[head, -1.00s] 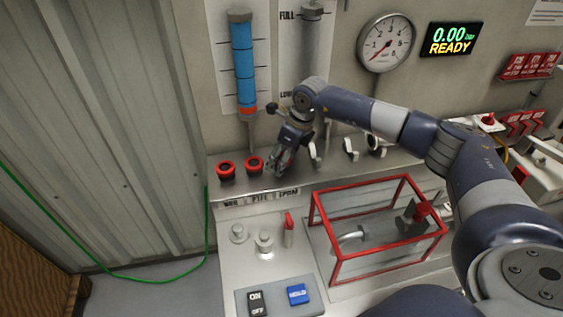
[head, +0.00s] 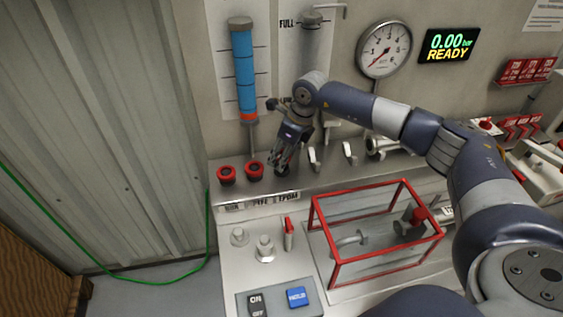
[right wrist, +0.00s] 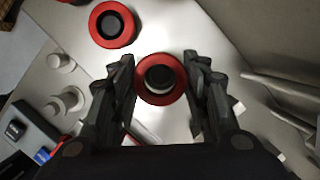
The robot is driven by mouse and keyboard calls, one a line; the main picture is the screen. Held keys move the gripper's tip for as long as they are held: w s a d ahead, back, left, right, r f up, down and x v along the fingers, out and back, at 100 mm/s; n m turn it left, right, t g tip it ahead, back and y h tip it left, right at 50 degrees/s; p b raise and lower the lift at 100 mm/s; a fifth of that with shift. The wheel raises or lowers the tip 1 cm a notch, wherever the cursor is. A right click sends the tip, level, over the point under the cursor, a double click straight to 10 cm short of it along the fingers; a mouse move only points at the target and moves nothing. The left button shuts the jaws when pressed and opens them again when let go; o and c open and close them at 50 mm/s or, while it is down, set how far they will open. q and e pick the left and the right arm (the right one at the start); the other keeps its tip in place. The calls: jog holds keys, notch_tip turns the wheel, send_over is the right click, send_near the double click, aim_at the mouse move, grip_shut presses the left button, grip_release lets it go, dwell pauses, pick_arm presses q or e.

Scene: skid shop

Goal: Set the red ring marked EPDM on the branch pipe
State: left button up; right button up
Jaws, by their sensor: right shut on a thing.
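My right gripper (head: 284,172) reaches down over the back ledge above the EPDM label (head: 287,197). In the right wrist view its two fingers (right wrist: 160,85) are closed on the sides of a red ring (right wrist: 160,99) with a dark centre. The EPDM ring is hidden behind the gripper in the head view. Two other red rings sit on the ledge to the left, one at the far left (head: 226,174) and one beside the gripper (head: 254,171). A bent grey pipe (head: 351,238) stands inside the red-framed guard; I cannot tell if it is the branch pipe. My left gripper is out of view.
The red-framed guard (head: 334,262) stands at the right of the bench. A small red-handled valve (head: 288,235), grey knobs (head: 265,248) and a switch panel (head: 278,296) are in front. White hooks (head: 314,158) stand right of the gripper.

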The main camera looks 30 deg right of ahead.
jog(key=shift+r+p, duration=1.1)
jog(key=shift+r, duration=1.15)
